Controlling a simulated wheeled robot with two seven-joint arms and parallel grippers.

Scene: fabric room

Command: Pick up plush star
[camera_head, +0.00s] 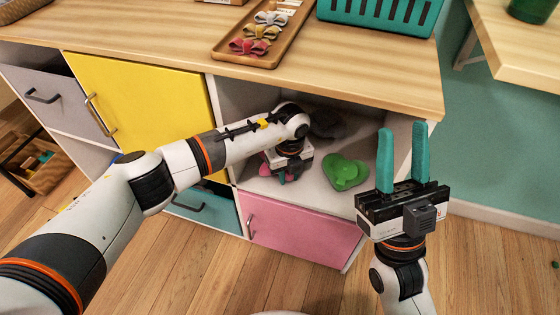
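I cannot clearly make out a plush star. My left gripper (283,178) reaches into the open shelf compartment and points down. A pink object (264,167) lies under and beside it, mostly hidden by the gripper, so its shape is unclear. Only a little of the teal fingers shows, and I cannot tell whether they hold anything. A green, roughly heart-shaped plush (346,172) lies on the shelf floor to the right. A dark grey shape (326,123) sits in shadow farther back. My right gripper (403,128) is open and empty, fingers up, in front of the cabinet's right side.
The wooden cabinet top (140,35) overhangs the compartment. On it are a wooden tray (226,50) with several bows and a teal basket (380,18). A yellow door (150,100) is left of the opening and a pink drawer (300,228) below. The wooden floor (490,270) at right is mostly clear.

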